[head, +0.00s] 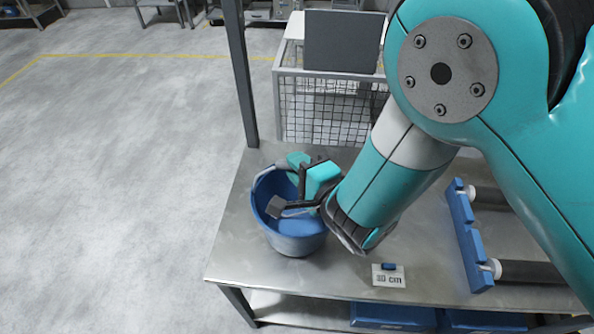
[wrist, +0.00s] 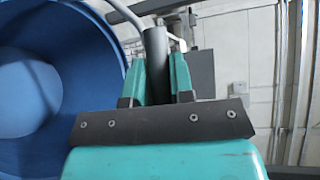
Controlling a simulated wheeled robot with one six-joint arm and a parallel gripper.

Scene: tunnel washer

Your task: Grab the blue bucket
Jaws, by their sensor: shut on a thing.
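The blue bucket (head: 292,238) stands upright on the metal table at its left part, and its open top faces up. In the wrist view its blue wall and hollow (wrist: 75,75) fill the left side. My gripper (head: 303,175) is at the bucket's rim, on the upper right side. In the wrist view the teal fingers of my gripper (wrist: 158,75) are closed around the dark grip of the bucket's handle (wrist: 156,50). Part of the bucket's rim is hidden behind my gripper.
The metal table (head: 235,255) has a post (head: 240,75) at its back left. A small card (head: 388,276) with a blue piece lies right of the bucket. A blue bracket with dark rollers (head: 468,235) stands farther right. A wire mesh cage (head: 320,110) is behind.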

